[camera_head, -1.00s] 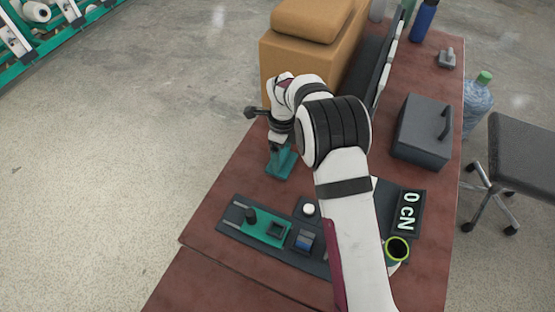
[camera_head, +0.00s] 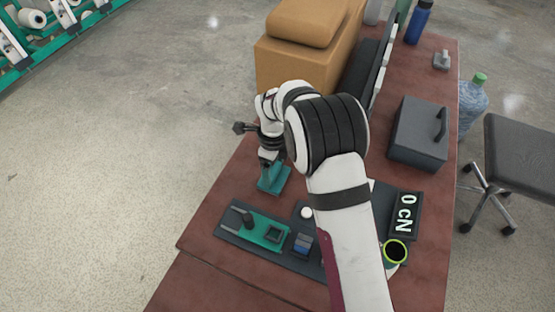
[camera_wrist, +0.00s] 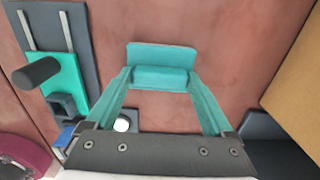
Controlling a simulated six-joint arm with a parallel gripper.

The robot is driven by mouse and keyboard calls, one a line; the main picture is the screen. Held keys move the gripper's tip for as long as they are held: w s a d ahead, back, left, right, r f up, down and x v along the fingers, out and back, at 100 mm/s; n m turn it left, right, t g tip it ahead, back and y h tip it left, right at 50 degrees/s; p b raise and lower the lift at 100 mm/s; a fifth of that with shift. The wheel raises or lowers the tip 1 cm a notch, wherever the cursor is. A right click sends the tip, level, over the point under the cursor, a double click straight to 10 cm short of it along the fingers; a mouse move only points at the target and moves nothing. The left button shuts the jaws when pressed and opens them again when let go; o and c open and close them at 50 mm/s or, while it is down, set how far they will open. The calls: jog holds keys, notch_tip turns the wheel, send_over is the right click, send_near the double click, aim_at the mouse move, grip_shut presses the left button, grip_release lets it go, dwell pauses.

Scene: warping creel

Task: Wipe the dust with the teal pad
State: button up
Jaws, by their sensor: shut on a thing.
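The teal pad (camera_head: 273,181) is at the left edge area of the reddish-brown table (camera_head: 213,212), in front of the tan box. My gripper (camera_head: 269,164) points down over it and is shut on it. In the wrist view the pad (camera_wrist: 162,57) sits between the two teal fingers of my gripper (camera_wrist: 161,78), with the tabletop below. The pad looks to be at or close to the table surface; I cannot tell if it touches. I cannot make out any dust clearly.
A dark fixture (camera_head: 232,234) with a green plate and black knob lies nearer me. A tan box (camera_head: 290,65) stands behind the pad. A dark grey case (camera_head: 418,128), a "0 CN" display (camera_head: 404,214) and a green-rimmed cup (camera_head: 396,252) stand to the right.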

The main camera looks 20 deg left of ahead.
jog(key=shift+s, duration=2.25)
jog(key=shift+w, duration=5.4)
notch_tip(320, 180, up, 8)
jog(key=shift+r, duration=0.15)
